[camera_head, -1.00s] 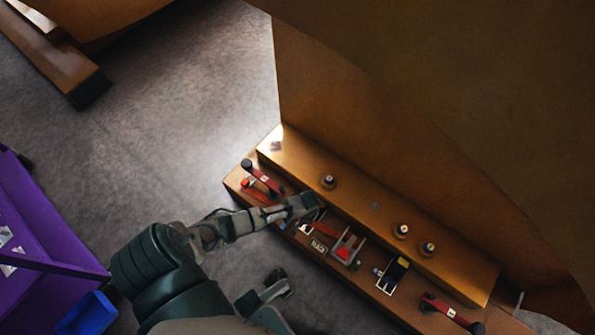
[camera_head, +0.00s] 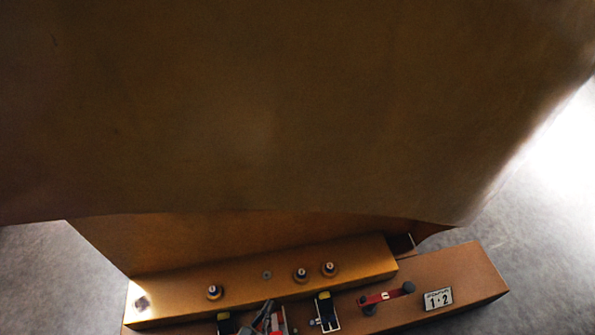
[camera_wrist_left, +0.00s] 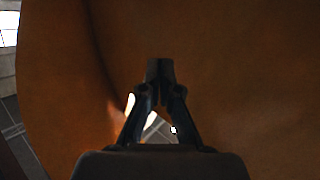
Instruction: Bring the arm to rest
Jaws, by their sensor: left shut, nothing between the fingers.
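My left gripper (camera_wrist_left: 159,70) is shut in the left wrist view, its two dark fingers meeting at the tips with nothing between them. A broad orange-brown casting surface fills most of that view behind the fingers. In the head view a small dark part that looks like my left gripper (camera_head: 263,313) shows at the bottom edge, in front of the ledge's controls; the rest of the arm is out of frame. Whether it touches anything there I cannot tell. My right gripper is not in view.
A huge brown casting (camera_head: 250,120) fills the upper head view. Below it a brown ledge (camera_head: 365,258) carries several round knobs. A lower step holds a yellow-and-black switch (camera_head: 324,311), a red handle (camera_head: 386,297) and a number plate (camera_head: 438,299). Grey floor (camera_head: 545,220) is clear at right.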

